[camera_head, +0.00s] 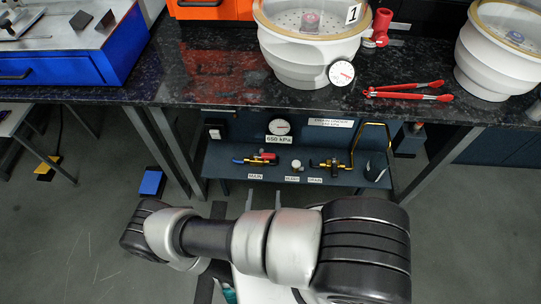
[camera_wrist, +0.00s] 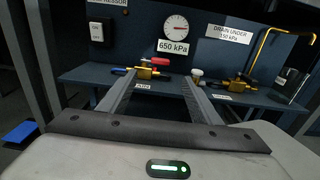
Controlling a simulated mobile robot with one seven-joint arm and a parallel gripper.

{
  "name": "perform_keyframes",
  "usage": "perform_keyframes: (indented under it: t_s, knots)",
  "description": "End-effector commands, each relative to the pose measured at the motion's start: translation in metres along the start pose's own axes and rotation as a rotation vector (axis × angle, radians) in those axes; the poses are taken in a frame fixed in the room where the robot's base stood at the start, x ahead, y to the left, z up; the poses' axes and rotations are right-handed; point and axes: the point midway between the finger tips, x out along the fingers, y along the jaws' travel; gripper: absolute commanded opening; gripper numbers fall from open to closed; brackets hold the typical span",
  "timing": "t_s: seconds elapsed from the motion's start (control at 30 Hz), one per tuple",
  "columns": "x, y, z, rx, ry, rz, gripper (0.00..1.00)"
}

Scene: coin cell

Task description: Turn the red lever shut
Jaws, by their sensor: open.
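The red lever (camera_head: 268,156) is on the brass valve marked MAIN, on the low blue shelf under the counter. In the wrist view the red lever (camera_wrist: 160,61) shows at the top of the valve, between and beyond my fingertips. It looks roughly in line with the valve's pipe; its exact angle is hard to tell. A blue part (camera_head: 239,161) sticks out at the valve's left end. My gripper (camera_wrist: 158,82) is open and empty, with a finger to either side of the valve in that view. In the head view my gripper (camera_head: 263,196) is in front of the shelf, apart from the valve.
A round gauge (camera_head: 279,127) marked 650 kPa is above the valve. A small bleed knob (camera_head: 296,165) and a brass drain valve (camera_head: 331,164) with a tall yellow pipe (camera_head: 373,126) stand to the right. The dark counter (camera_head: 205,92) overhangs the shelf.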

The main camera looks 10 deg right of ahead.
Motion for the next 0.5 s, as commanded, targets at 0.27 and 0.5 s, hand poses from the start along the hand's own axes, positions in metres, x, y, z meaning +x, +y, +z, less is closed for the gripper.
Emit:
perform_keyframes:
  t_s: [0.27,0.5]
  knots:
    - [0.052,-0.001,0.0,0.002,-0.003,-0.008,0.58]
    - [0.105,-0.002,0.0,0.001,-0.003,-0.008,0.58]
